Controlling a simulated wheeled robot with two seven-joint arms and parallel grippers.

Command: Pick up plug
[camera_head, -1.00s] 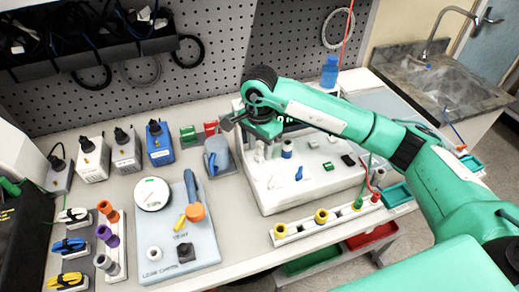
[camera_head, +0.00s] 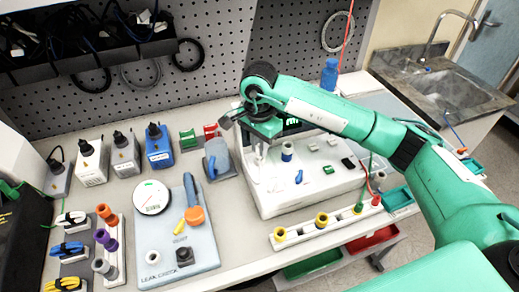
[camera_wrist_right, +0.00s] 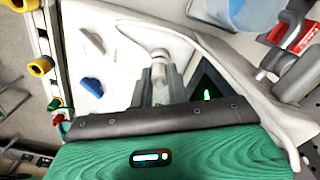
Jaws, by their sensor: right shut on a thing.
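My right gripper (camera_wrist_right: 156,88) is shut on a small pale grey-white plug (camera_wrist_right: 158,70), seen in the right wrist view. The plug sits between the fingertips, over the white sloping face of the pump (camera_wrist_right: 92,45). I cannot tell whether the plug is clear of the pump or still touching it. In the head view the right gripper (camera_head: 258,148) points down over the upper left part of the white pump (camera_head: 285,200), and the plug is too small to make out there. My left gripper is not in view.
A leak check board (camera_head: 178,235) and a rack of coloured connectors (camera_head: 112,250) lie left. Several boxed adapters (camera_head: 92,165) stand at the back. A strip with yellow and red caps (camera_head: 325,222) lies before the pump. Green and red bins (camera_head: 310,262) sit below the edge.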

